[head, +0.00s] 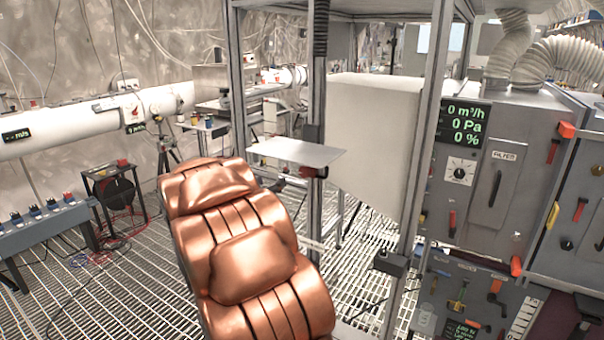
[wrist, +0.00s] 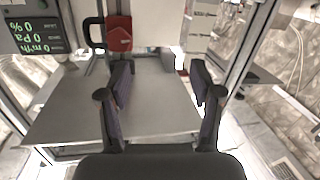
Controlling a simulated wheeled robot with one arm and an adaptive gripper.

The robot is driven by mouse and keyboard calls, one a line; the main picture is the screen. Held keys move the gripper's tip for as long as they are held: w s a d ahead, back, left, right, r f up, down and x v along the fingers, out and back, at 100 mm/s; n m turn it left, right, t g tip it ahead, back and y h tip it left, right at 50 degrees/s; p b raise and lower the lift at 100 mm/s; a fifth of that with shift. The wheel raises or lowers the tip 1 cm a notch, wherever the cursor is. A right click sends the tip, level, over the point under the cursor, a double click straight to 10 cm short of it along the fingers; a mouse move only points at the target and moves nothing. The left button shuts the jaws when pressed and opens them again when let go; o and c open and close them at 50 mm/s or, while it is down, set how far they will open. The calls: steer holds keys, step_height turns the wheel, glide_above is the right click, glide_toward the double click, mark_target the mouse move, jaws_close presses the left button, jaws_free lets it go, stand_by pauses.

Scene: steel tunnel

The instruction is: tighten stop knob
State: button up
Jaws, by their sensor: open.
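A small red and dark part (head: 308,171) sits on the upright column, just under the flat grey plate (head: 296,152) in the head view; it may be the stop knob, but it is too small to be sure. In the wrist view a red block (wrist: 119,34) with a black loop handle (wrist: 92,32) beside it shows beyond the fingers. The plate (wrist: 160,105) spreads behind the fingers there. My gripper (wrist: 162,82) is open and empty, its dark fingers apart and not visibly touching anything. In the head view it is hidden behind my copper-coloured arm.
Metal frame posts (head: 425,150) stand right of the plate, with a pale box-shaped hood (head: 375,140) between. A grey control cabinet (head: 497,175) with a green-digit display (head: 462,124) is at the right. Grated floor (head: 130,270) is open at left.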

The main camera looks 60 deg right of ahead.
mark_target(303, 172)
steer(key=shift+s+d+r+m+g+h+p, duration=0.1)
steer(key=shift+s+d+m+g+h+p, duration=0.35)
steer(key=shift+d, duration=1.3)
steer(key=shift+s+d+r+m+g+y+p, duration=0.1)
steer(key=shift+s+d+g, duration=0.65)
steer(key=shift+d, duration=1.05)
steer(key=shift+s+d+r+m+g+h+p, duration=0.1)
steer(key=shift+s+d+m+g+h+p, duration=0.45)
steer(key=shift+d, duration=1.2)
steer(key=shift+s+f+n+y+b, duration=0.1)
steer(key=shift+s+n+y+b, duration=0.1)
steer(key=shift+n+y+b, duration=0.15)
steer(key=shift+c, duration=0.3)
steer(key=c, duration=1.1)
steer(key=shift+f+t, duration=0.1)
steer(key=shift+t, duration=0.25)
